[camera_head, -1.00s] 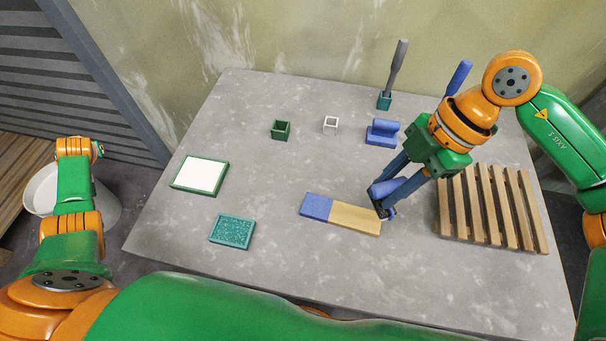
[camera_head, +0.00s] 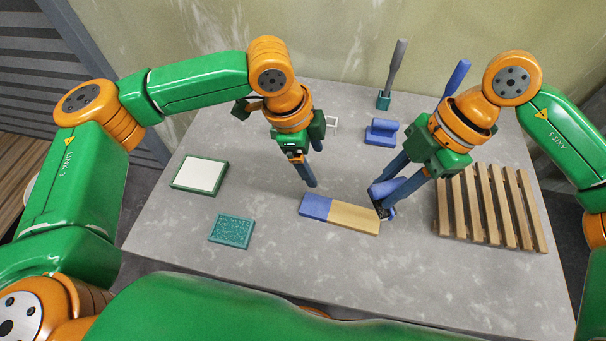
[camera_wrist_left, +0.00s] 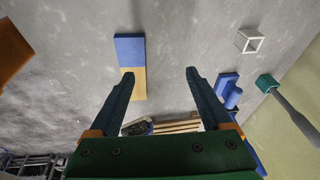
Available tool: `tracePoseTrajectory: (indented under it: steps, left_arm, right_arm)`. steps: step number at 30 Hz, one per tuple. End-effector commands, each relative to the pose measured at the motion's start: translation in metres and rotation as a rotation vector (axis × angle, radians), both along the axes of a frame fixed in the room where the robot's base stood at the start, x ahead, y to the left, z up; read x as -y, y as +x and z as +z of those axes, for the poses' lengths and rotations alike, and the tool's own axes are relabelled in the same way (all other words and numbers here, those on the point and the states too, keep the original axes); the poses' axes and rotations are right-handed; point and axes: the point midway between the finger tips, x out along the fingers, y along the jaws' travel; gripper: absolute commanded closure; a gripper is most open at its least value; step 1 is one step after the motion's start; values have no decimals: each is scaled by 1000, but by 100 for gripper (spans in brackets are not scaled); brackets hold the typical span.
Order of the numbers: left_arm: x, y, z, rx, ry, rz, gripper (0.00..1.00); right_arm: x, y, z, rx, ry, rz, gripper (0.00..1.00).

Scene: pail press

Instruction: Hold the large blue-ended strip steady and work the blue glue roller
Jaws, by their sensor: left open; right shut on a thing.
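The large strip (camera_head: 350,218) lies flat on the grey table, with a blue left end and bare wood on the right. It also shows in the left wrist view (camera_wrist_left: 131,50), partly behind a finger. My left gripper (camera_head: 311,184) is open and empty, its fingertips just behind the blue end in the head view. My right gripper (camera_head: 383,208) is shut on the blue glue roller (camera_head: 386,188), whose dark lower part is at the strip's wooden right end. I cannot tell whether the roller touches the wood.
A slatted wooden rack (camera_head: 490,208) stands on the right. A blue block piece (camera_head: 381,132) and a teal holder with a grey-handled tool (camera_head: 384,101) are behind. A white-topped green tray (camera_head: 200,173) and a speckled teal pad (camera_head: 231,231) lie left. The front table is clear.

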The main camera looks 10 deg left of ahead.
Motion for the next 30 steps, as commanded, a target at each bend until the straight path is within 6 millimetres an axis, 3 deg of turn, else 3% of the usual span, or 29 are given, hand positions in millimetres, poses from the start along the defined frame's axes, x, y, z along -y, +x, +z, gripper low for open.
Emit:
tracePoseTrajectory:
  steps: [3, 6, 21, 27, 30]
  left_arm:
    - [-7, -30, -8, -71, 89, -106, 18]
    - [-10, -39, -14, -95, 113, -135, 18]
    - [0, -40, -79, -99, 110, -130, 18]
    - [2, -39, -90, -95, 109, -131, 18]
    - [2, -39, -89, -94, 109, -131, 42]
  right_arm:
    - [0, 0, 0, 0, 0, 0, 100]
    - [0, 0, 0, 0, 0, 0, 100]
    - [0, 0, 0, 0, 0, 0, 100]
    - [0, 0, 0, 0, 0, 0, 100]
    - [0, 0, 0, 0, 0, 0, 100]
